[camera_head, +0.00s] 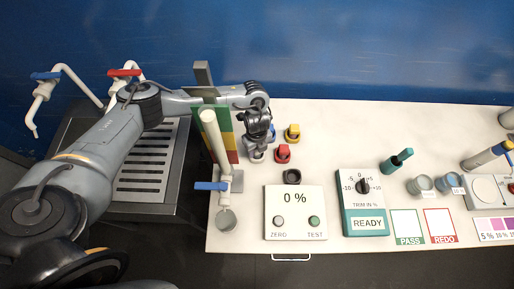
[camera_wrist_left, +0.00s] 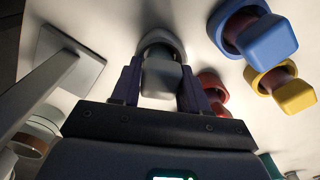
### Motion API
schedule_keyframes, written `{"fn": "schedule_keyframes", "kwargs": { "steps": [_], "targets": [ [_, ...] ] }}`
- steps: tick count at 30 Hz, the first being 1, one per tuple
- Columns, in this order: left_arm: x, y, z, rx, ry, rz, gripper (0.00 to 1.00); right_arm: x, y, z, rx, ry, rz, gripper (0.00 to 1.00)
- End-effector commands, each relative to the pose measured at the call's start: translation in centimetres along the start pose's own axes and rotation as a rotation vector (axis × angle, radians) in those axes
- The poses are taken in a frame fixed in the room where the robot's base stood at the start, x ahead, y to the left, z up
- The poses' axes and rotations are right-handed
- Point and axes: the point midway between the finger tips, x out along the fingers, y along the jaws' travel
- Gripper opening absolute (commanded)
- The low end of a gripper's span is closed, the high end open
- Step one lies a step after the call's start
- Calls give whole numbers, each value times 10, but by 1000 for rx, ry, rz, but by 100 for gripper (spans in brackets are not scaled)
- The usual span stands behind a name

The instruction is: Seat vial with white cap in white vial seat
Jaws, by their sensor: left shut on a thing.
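My left gripper (camera_head: 257,152) is over the left part of the white table, shut on the vial with the white cap. In the left wrist view the cap (camera_wrist_left: 162,78) shows pale grey between the two fingers. The white vial seat (camera_wrist_left: 160,40) is a pale ring right behind the cap, in line with it. Its edge also shows just under the fingers in the head view (camera_head: 256,159). The vial's lower part is hidden, so I cannot tell how deep it sits. My right gripper is not in view.
Close by stand the blue-capped vial (camera_wrist_left: 265,40), the yellow-capped vial (camera_head: 292,133) and the red-capped vial (camera_head: 282,153), each in a coloured seat. A tall white tap pipe (camera_head: 214,140) rises left of the gripper.

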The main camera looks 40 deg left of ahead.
Motion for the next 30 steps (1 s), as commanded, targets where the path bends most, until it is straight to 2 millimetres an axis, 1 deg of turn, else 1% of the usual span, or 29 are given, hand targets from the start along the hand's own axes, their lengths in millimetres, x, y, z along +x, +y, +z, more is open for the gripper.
{"fn": "schedule_keyframes", "kwargs": {
  "steps": [6, 14, 15, 19, 20, 30],
  "targets": [
    [0, 0, -1, 0, 1, 1, 14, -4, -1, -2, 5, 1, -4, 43],
    [0, 0, 0, 0, 0, 0, 14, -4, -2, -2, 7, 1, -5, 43],
    [0, 0, 0, 0, 0, 0, 50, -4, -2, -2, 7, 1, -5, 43],
    [0, 0, 0, 0, 0, 0, 70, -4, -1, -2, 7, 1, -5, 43],
    [0, 0, 0, 0, 0, 0, 74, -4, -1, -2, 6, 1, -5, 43],
    [-2, 0, 0, 0, 0, 0, 74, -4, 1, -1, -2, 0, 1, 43]
  ]
}}
